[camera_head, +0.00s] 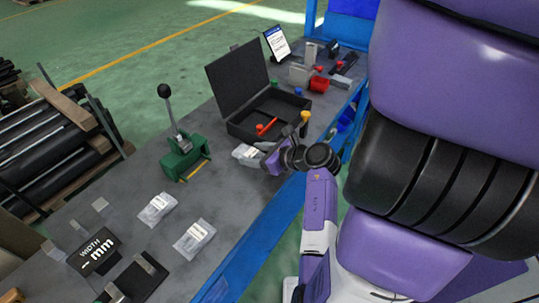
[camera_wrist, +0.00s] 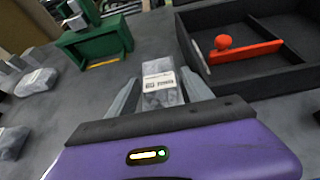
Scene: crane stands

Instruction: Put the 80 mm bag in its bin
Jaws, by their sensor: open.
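A clear bag with a white label (camera_wrist: 159,82) lies between the fingers of my gripper (camera_wrist: 160,92). The fingers are open, one on each side of the bag; whether they touch it I cannot tell. In the head view this bag (camera_head: 245,151) lies on the grey bench just left of my gripper (camera_head: 262,156), which hides part of it. Two more labelled bags lie nearer on the bench, one (camera_head: 156,208) left of the other (camera_head: 194,238). The label print is too small to read a size.
An open black case (camera_head: 238,84) with a red-handled tool (camera_head: 265,127) stands close behind my gripper. A green lever press (camera_head: 184,157) stands to the left. A black sign reading "WIDTH - mm" (camera_head: 94,250) is at the near end. A tablet (camera_head: 276,42) stands far back.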

